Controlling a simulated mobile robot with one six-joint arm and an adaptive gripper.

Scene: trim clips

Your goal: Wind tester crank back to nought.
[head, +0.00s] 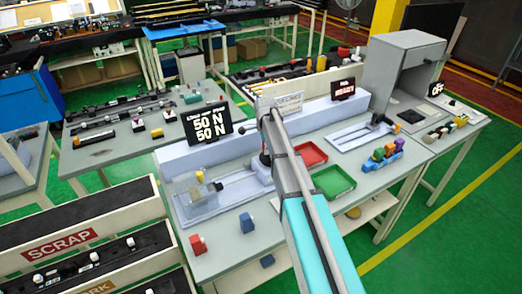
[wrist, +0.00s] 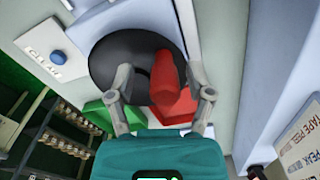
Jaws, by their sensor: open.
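The tester (head: 215,195) is a pale bench unit on the near table. Its black display (head: 208,123) shows a line of text and 50 N twice. In the wrist view, the crank is a black disc (wrist: 112,62) with a red handle (wrist: 165,78) standing out from it. My gripper (wrist: 165,88) is open, with one finger on each side of the red handle. I cannot tell whether either finger touches it. In the head view my arm hides most of the crank and gripper.
A blue button (wrist: 57,57) sits on a pale panel beside the disc. Red (head: 197,244) and blue (head: 246,222) pieces stand at the table's front. A scrap bin (head: 75,215) is at left.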

